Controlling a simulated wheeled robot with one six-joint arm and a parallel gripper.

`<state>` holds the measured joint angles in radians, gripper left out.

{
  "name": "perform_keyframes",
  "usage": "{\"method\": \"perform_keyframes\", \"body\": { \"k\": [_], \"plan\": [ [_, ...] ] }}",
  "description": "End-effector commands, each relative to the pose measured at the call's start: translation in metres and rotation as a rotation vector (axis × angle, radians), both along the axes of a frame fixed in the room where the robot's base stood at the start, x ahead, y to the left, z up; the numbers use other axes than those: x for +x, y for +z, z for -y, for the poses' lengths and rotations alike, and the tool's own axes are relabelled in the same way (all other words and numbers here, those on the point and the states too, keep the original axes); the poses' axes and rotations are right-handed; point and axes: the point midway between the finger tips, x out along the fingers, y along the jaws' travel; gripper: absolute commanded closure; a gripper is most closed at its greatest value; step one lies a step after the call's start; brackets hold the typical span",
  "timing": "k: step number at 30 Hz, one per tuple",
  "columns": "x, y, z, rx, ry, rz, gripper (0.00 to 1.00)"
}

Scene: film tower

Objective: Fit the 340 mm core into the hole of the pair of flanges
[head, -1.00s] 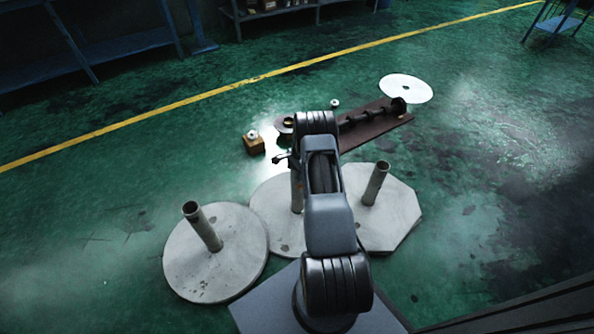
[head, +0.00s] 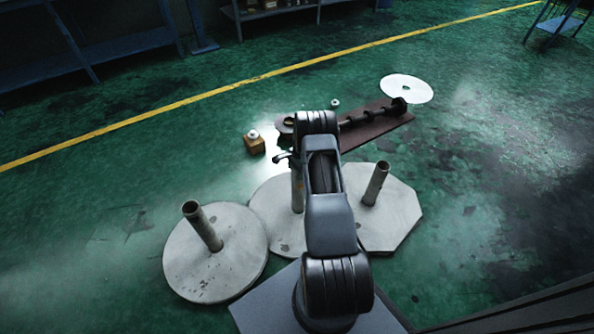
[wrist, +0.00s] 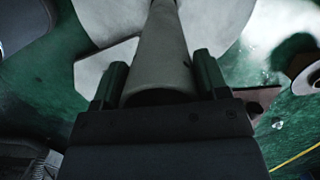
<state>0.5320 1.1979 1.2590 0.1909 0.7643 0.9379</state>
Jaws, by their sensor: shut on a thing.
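My gripper (wrist: 161,77) is shut on a grey tube (wrist: 163,52), which I take for the core. The tube runs away between the fingers towards a pale disc (wrist: 227,18) in the wrist view. In the head view an upright grey tube (head: 297,190) stands at the middle disc (head: 272,222), partly hidden by my arm. I cannot tell whether the held tube touches that disc. A flat white disc with a small central hole (head: 418,93) lies on the floor at the back right. It looks like the flanges, but I cannot tell whether there are two.
A round grey disc (head: 190,268) with an upright tube stands left, an octagonal one (head: 398,228) right. Behind my arm lies a brown board (head: 376,128) with a dark shaft. A small wooden block (head: 254,146) sits left of it. The floor at left and right is clear.

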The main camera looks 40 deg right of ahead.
Motion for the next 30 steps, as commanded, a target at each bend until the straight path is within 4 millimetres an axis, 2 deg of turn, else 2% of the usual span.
{"method": "perform_keyframes", "body": {
  "k": [30],
  "plan": [
    [0.0,-0.017,0.0,-0.001,0.0,0.001,0.93]
  ]
}}
